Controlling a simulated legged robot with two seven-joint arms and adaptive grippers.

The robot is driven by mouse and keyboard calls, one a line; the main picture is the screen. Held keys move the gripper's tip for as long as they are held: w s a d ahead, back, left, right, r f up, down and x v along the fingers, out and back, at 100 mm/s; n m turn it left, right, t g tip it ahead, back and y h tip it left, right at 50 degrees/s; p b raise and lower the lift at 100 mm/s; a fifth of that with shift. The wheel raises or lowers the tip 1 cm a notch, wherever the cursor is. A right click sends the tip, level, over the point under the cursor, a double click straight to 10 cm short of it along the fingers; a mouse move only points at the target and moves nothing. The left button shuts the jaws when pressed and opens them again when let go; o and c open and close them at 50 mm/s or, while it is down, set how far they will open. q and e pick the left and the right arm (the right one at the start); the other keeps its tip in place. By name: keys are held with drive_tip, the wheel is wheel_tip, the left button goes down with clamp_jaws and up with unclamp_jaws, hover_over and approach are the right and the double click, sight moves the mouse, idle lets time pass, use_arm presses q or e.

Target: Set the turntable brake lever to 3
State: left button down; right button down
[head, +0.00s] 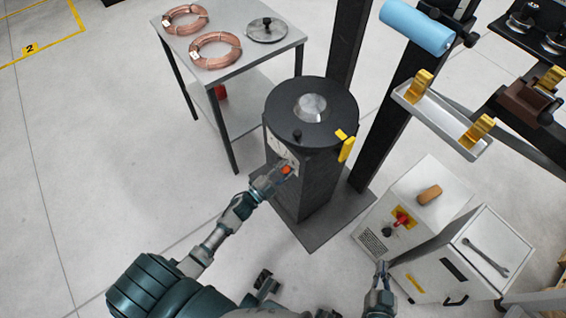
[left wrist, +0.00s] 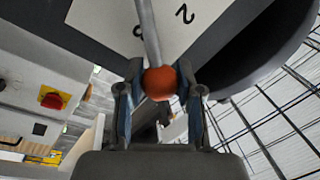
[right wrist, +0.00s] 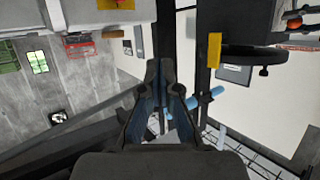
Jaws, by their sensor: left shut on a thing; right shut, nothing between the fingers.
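The turntable (head: 290,88) is a black disc with a silver centre on a dark pedestal. Its brake lever is a grey rod (left wrist: 148,35) ending in an orange ball knob (left wrist: 159,84); the knob also shows in the head view (head: 286,169). Behind the rod is a white scale plate (left wrist: 105,18) with a 2 to the rod's right and another digit partly hidden by the rod. My left gripper (head: 279,175) is shut on the knob, one finger on each side. My right gripper (head: 381,268) is shut and empty, low in front of the white cabinets, away from the lever.
A table (head: 240,73) with copper coils (head: 215,50) stands behind left of the turntable. A yellow block (head: 346,149) sits at the disc's right edge. White cabinets (head: 462,262) and a dark post (head: 385,125) stand to the right. The floor at left is clear.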

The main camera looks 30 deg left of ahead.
use_arm(q)
drive_tip(key=shift+s+d+f+m, duration=0.2)
drive_tip(key=shift+d+f+m, duration=0.2)
drive_tip(key=shift+f+m, duration=0.2)
use_arm(e)
drive_tip(key=shift+w+a+r+t+y, duration=0.15)
drive_tip(key=shift+w+r+t, duration=0.05)
drive_tip(key=shift+r+t, duration=0.2)
drive_tip(key=shift+w+a+r+t+y, duration=0.1)
drive_tip(key=shift+w+r+t+y, duration=0.1)
drive_tip(key=shift+r+t, duration=0.15)
use_arm(q)
drive_tip(key=c, duration=0.7)
unclamp_jaws()
drive_tip(key=shift+c, duration=0.2)
drive_tip(key=shift+r, duration=0.1)
drive_tip(key=v, duration=1.2)
